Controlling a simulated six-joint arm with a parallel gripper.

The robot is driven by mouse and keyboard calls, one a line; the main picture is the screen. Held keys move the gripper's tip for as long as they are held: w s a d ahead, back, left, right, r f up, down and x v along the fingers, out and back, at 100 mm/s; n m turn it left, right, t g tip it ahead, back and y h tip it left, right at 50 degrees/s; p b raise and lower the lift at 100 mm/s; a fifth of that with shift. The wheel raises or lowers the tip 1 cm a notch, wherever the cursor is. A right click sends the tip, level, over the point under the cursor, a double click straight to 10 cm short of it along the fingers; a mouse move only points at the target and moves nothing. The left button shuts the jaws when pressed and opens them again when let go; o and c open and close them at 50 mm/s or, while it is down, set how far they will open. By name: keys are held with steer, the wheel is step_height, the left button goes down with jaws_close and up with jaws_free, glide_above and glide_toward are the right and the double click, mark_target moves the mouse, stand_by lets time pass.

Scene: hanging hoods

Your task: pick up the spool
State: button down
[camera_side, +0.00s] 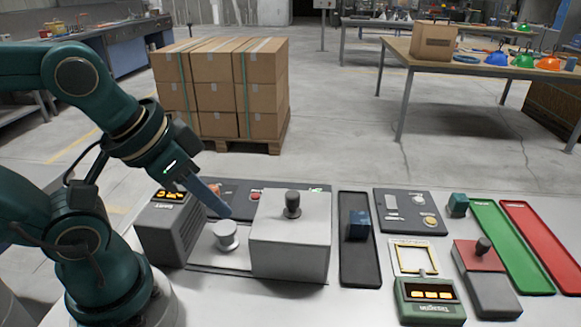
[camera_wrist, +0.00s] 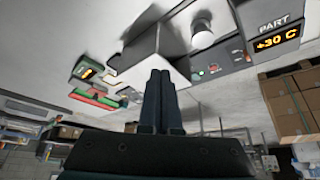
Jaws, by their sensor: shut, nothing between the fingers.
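The white spool (camera_side: 226,237) stands upright on a pale plate, between a grey device and a light grey hood. It also shows in the wrist view (camera_wrist: 202,30), near the top and right of the fingers. My gripper (camera_side: 226,211) is above the spool in the side view, its fingers slanting down to the right. The fingers (camera_wrist: 160,75) are together and empty, apart from the spool. The hood (camera_side: 290,245), a box with a dark knob (camera_side: 292,204) on top, stands just right of the spool; what is under it is hidden.
A grey device (camera_side: 170,228) with a lit display stands left of the spool. A dark panel (camera_side: 235,193) lies behind. Rightward are a dark tray (camera_side: 360,270) with a blue block (camera_side: 358,225), a red-topped box (camera_side: 480,262), and green (camera_side: 512,250) and red (camera_side: 545,245) trays.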

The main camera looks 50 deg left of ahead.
steer(key=shift+c, duration=0.9)
jaws_free()
steer(key=shift+r, duration=0.1)
step_height(320, 180, up, 4)
steer(key=g, duration=0.6)
glide_above(225, 227)
step_height(225, 227, down, 18)
steer(key=shift+f, duration=0.15)
